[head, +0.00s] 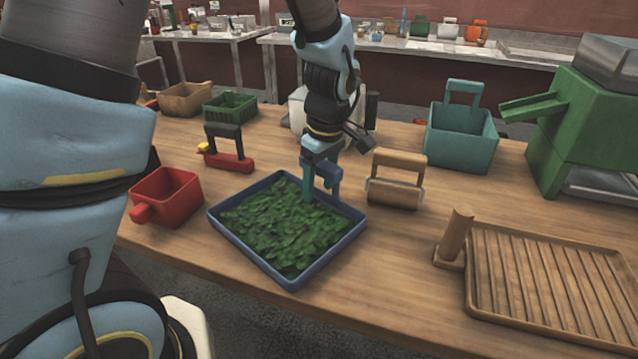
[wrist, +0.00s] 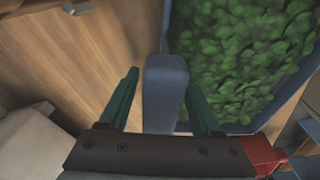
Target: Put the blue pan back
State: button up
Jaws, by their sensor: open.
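The blue pan (head: 352,246) lies flat on the wooden table and is filled with green leaves (head: 285,228). In the wrist view its blue-grey handle (wrist: 165,95) sticks up toward the camera, beside the leaves (wrist: 235,55). My gripper (head: 319,186) is at the pan's back right edge, pointing down. In the wrist view my gripper (wrist: 160,80) is open, with one teal finger on each side of the handle. I cannot tell whether either finger touches it. In the head view my gripper partly hides the handle.
A red scoop box (head: 170,195) stands left of the pan, and a red-based tool (head: 230,155) behind it. A wooden-handled press (head: 395,180) is close on the right. A ribbed wooden tray (head: 545,285), a teal bin (head: 460,140) and a green machine (head: 580,130) stand farther right.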

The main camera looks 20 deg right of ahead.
jog(key=r, duration=0.4)
jog(key=s+r+b, duration=0.1)
jog(key=r, duration=0.7)
jog(key=shift+s+d+r, duration=0.15)
jog(key=shift+d, duration=0.15)
